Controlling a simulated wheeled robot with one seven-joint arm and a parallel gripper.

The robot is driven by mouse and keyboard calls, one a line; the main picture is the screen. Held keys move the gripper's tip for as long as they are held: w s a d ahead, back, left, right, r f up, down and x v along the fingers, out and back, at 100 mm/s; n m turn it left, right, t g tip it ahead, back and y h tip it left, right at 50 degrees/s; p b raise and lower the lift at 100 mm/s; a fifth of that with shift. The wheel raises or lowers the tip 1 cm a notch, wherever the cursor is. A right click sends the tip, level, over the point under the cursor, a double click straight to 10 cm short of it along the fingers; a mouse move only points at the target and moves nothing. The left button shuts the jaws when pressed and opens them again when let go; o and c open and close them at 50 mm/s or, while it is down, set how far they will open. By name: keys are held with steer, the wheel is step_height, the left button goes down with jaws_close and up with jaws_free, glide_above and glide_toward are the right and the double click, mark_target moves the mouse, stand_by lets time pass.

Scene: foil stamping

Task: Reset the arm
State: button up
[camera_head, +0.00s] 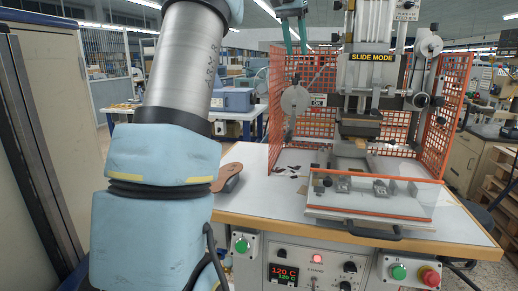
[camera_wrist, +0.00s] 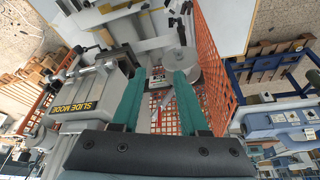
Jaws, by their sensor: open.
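My arm rises on the left of the head view, blue and silver. My gripper (camera_head: 293,42) hangs at the top, in front of the upper left part of the orange mesh guard, with its teal fingers apart. In the wrist view the two teal fingers of my gripper (camera_wrist: 157,75) are spread, with nothing between them. The foil stamping machine (camera_head: 368,85), marked SLIDE MODE, stands to the right of the gripper in the head view. It also shows tilted at the left of the wrist view (camera_wrist: 80,100).
Orange mesh panels (camera_head: 456,105) flank the machine. A clear, orange-edged shield (camera_head: 375,195) stands at the front of the white worktable (camera_head: 262,188). A brown leather piece (camera_head: 228,177) lies on its left, partly behind my arm. A control panel (camera_head: 312,268) is below. A cabinet (camera_head: 45,110) stands at far left.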

steer(key=s+a+f+n+y, duration=0.15)
steer(key=s+a+f, duration=0.25)
steer(key=f, duration=0.7)
steer(key=s+a+f+n, duration=0.2)
steer(key=s+a+f, duration=0.2)
steer(key=f, duration=0.7)
steer(key=s+a+f, duration=0.3)
steer(key=s+f, duration=0.2)
steer(key=s, duration=0.1)
steer(key=s+a+f+n+g, duration=0.1)
steer(key=s+a+f, duration=0.2)
steer(key=s+f, duration=0.2)
steer(key=s+a+f+n+b, duration=0.1)
steer(key=s+a+f, duration=0.2)
steer(key=s+f, duration=0.3)
steer(key=s, duration=0.2)
steer(key=shift+s+a+g+y, duration=0.15)
steer(key=shift+s+g+y, duration=0.15)
steer(key=shift+g+y, duration=0.1)
steer(key=shift+n, duration=0.25)
